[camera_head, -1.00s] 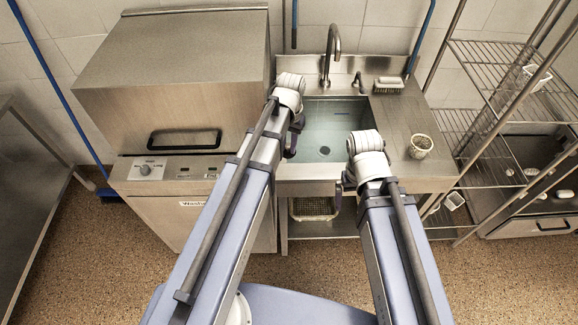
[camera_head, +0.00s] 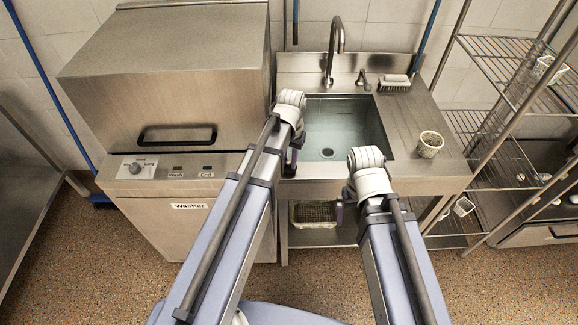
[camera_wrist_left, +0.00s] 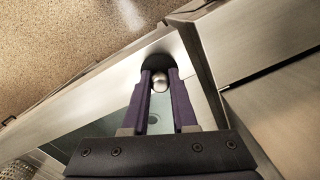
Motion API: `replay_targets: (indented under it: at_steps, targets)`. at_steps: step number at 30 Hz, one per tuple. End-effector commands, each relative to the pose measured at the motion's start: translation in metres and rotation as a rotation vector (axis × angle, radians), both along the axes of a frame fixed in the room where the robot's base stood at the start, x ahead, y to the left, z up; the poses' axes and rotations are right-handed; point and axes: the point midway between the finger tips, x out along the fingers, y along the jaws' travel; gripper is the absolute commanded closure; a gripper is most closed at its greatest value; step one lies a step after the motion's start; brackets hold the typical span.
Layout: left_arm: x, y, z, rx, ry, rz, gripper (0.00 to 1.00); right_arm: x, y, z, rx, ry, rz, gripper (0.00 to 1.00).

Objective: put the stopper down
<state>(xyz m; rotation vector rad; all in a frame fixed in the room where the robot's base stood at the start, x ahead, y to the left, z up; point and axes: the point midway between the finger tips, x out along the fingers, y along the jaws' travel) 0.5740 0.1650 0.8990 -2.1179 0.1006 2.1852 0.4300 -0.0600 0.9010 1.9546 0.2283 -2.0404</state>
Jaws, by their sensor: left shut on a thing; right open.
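The stopper (camera_wrist_left: 158,62) is a dark round disc with a shiny metal knob, seen in the left wrist view. My left gripper (camera_wrist_left: 160,80) is shut on its knob, with a purple finger on each side. Behind the stopper is a bare steel strip of the sink counter; whether they touch I cannot tell.
The sink basin (camera_head: 345,125) has a dark drain (camera_head: 327,153) and a tall faucet (camera_head: 333,45). The washer (camera_head: 165,85) stands left of it. A brush (camera_head: 394,83) and a small cup (camera_head: 430,144) are on the counter. A wire rack (camera_head: 500,70) stands to the right.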

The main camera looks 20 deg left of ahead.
Motion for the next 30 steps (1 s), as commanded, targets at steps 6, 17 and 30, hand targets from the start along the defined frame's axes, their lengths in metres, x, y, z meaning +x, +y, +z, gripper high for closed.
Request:
replay_targets:
  at_steps: [6, 17, 30]
  targets:
    - [0.0000, 0.0000, -0.0046, 0.000, 0.000, 0.000, 1.00, 0.0000, 0.0000, -0.0046, 0.000, 0.000, 0.000, 0.00]
    - [0.0000, 0.0001, -0.0076, 0.000, 0.000, 0.000, 0.61, 0.0000, 0.0000, -0.0076, 0.000, 0.000, 0.000, 0.00]
    - [0.0000, 0.0000, -0.0067, 0.000, 0.000, 0.000, 0.44, 0.0000, 0.0000, -0.0067, 0.000, 0.000, 0.000, 0.00]
